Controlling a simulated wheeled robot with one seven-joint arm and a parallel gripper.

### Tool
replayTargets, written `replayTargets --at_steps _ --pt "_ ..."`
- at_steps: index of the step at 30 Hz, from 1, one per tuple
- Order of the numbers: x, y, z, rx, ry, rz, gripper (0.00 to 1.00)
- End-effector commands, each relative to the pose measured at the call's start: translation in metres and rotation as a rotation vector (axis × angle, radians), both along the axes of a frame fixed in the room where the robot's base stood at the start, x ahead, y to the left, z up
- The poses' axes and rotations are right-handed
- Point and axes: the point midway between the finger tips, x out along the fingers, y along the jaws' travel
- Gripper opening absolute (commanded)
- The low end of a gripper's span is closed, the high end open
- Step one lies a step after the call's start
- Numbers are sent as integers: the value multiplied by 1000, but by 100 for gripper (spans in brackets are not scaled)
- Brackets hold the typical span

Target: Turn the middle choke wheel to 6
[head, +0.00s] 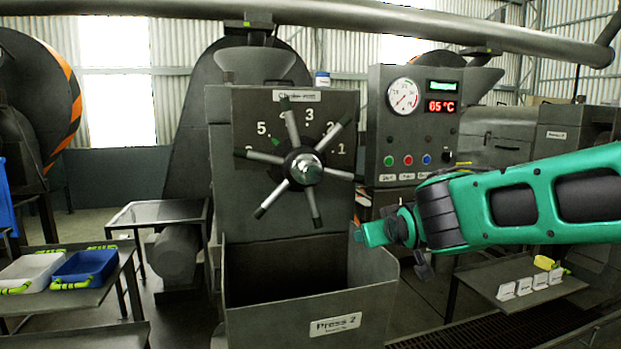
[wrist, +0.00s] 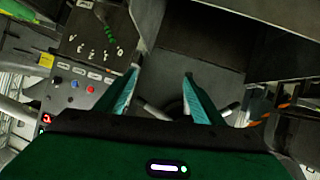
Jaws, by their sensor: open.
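The choke wheel (head: 306,169) is on the front of the press labelled Press 2, in the middle of the head view. It has a bright hub and several dark-tipped spokes. Numerals 1 to 5 show around its upper side; I cannot make out a 6. The upper spoke, with a dark greenish tip, points near the 4. My gripper (head: 372,237) is open and empty, to the lower right of the wheel and apart from it.
A control box (head: 413,130) with a gauge, buttons and a red temperature display stands right of the wheel. An open-topped metal bin (head: 305,315) is below it. A side table (head: 85,290) with blue and white trays is at left. A low table with cards (head: 525,290) is at right.

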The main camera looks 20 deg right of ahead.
Motion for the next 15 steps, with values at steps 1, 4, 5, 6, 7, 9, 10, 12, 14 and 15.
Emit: replayTargets --at_steps 1,4,5,6,7,9,10,12,14,15 --pt "17 23 19 -25 -77 51 62" --pt "39 60 57 -66 -227 126 62" --pt "43 70 67 -74 -266 145 62" --pt "47 82 79 -83 -310 167 62" --pt "50 90 86 -89 -338 182 62" --pt "53 103 99 -100 -390 205 62" --pt "54 107 103 -102 -408 212 62" --pt "56 113 110 -106 -432 223 62" --pt "59 115 112 -107 -440 226 62" --pt "62 115 112 -107 -442 226 62"
